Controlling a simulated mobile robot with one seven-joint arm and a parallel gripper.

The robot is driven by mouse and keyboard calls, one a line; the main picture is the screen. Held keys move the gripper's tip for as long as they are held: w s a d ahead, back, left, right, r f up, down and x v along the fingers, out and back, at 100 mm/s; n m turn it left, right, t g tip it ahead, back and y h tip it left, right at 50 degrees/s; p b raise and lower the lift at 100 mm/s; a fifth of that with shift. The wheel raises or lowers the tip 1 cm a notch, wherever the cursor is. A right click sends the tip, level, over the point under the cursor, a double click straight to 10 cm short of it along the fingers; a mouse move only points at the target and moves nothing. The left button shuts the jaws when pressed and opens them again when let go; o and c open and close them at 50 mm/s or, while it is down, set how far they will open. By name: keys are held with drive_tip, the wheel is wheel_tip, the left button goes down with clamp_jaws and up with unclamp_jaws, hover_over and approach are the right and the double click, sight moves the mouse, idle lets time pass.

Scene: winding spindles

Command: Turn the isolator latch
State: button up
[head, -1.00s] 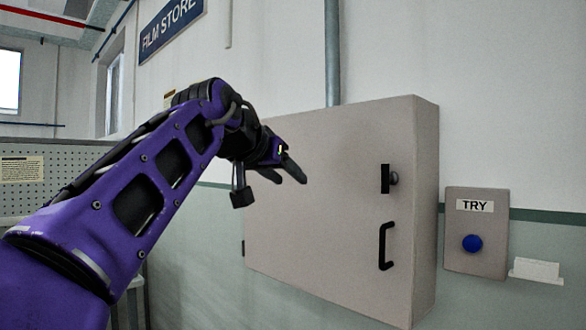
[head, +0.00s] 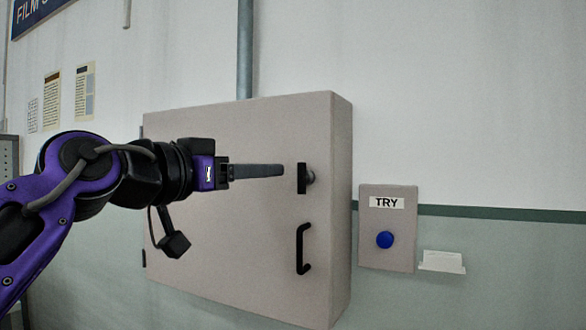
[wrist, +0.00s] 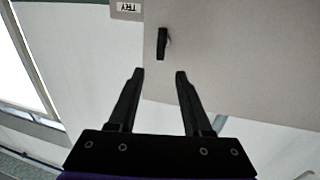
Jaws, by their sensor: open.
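The head view shows the fingers overlapping, edge-on.
A black door handle (head: 301,248) sits below the latch. Right of the cabinet is a grey box with a TRY label (head: 386,202) and a blue button (head: 385,240). A small white holder (head: 442,262) is beside it. A grey conduit (head: 245,50) rises from the cabinet top.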

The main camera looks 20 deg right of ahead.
sight(299, 168)
drive_tip(key=x, duration=0.9)
drive_tip(key=shift+w+d, duration=0.1)
clamp_jaws()
